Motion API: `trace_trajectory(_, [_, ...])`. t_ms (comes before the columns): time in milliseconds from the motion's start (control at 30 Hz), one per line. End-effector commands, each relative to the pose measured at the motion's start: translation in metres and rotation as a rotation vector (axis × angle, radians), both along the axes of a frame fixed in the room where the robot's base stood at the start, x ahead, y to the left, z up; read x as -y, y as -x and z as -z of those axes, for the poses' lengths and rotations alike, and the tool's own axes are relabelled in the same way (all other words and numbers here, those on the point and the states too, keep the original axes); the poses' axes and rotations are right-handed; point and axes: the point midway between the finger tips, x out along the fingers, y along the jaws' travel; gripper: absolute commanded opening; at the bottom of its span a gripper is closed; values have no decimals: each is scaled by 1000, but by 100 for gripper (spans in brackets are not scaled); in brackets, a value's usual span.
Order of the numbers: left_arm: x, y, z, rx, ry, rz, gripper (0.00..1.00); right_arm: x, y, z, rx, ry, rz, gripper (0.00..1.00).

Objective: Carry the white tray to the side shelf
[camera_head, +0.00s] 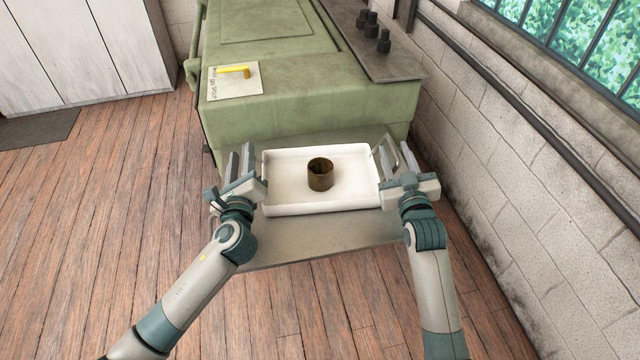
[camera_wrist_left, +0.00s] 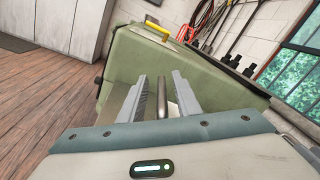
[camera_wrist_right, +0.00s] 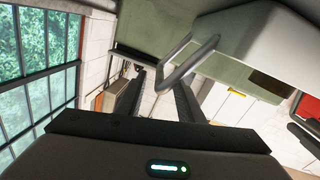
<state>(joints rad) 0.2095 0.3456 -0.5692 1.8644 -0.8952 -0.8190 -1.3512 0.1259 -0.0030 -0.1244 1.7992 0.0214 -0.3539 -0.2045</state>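The white tray (camera_head: 290,205) lies on a grey metal surface (camera_head: 300,245) in front of a green cabinet. A brown ring-shaped part (camera_head: 320,176) stands in it. My left gripper (camera_head: 241,158) is at the tray's left end, fingers apart. In the left wrist view a dark handle bar (camera_wrist_left: 162,97) stands between those fingers, with a gap visible. My right gripper (camera_head: 394,155) is at the tray's right end, fingers apart. The right wire handle (camera_wrist_right: 196,62) loops close to its fingers; I cannot tell whether they touch. I cannot identify the side shelf.
The green cabinet (camera_head: 300,100) stands behind the tray, carrying a paper (camera_head: 228,88) with a yellow-handled item (camera_head: 236,71). Dark knob-like parts (camera_head: 383,42) stand on a plate at its back right. A brick wall (camera_head: 520,170) is close on the right.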

Motion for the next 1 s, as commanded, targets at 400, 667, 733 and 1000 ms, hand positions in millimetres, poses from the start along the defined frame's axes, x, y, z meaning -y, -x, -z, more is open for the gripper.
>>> trace_trajectory(400, [9, 71, 1, -1, 0, -2, 30, 0, 0, 0, 0, -1, -1, 34])
trace_trajectory(667, [11, 92, 0, 0, -1, -4, 30, -1, 0, 0, 0, -1, -1, 34])
trace_trajectory(733, [11, 93, 0, 0, -1, -4, 30, -1, 0, 0, 0, -1, -1, 34])
trace_trajectory(1000, [11, 93, 0, 1, -1, -3, 30, -1, 0, 0, 0, -1, -1, 34])
